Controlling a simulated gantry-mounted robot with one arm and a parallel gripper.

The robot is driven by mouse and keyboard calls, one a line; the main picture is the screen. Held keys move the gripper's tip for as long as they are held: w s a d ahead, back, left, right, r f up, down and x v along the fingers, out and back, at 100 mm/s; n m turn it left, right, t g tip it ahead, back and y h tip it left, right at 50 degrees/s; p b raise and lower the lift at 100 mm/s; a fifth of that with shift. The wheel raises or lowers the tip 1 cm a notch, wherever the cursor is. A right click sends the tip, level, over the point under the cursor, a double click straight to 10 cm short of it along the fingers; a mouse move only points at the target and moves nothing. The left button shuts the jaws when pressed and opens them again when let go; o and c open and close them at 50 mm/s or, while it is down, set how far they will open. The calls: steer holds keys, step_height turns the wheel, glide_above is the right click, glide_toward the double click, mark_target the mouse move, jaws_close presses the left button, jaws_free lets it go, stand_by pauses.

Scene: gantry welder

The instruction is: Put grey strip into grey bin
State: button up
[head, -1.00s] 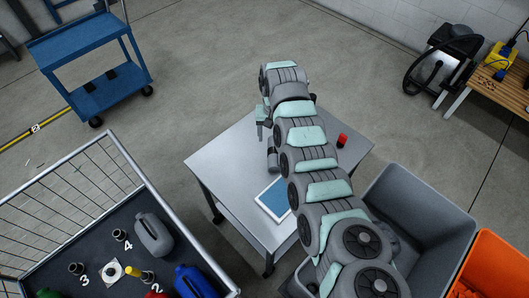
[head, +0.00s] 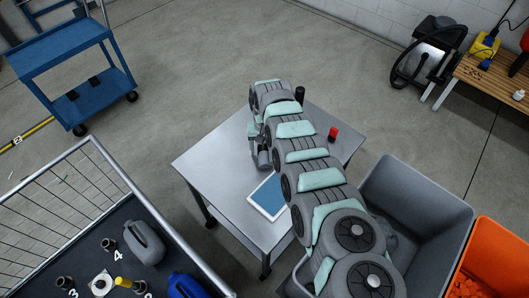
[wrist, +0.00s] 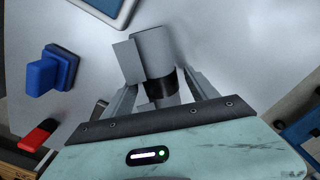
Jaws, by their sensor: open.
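In the wrist view my gripper (wrist: 160,80) is open, its two fingers spread around a light grey piece (wrist: 153,45) with a black band. This looks like the grey strip. The piece lies between the fingers, at the table surface; I cannot tell whether either finger touches it. In the head view my arm hides most of the gripper and the strip cannot be made out. The grey bin (head: 425,190) stands at the right, beside the table, partly covered by my arm.
An orange bin (head: 490,260) stands right of the grey bin. A wire-sided cart (head: 150,205) is at lower left.

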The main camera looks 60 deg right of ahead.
steer(key=shift+r, duration=0.1)
jaws_close()
stand_by(0.6)
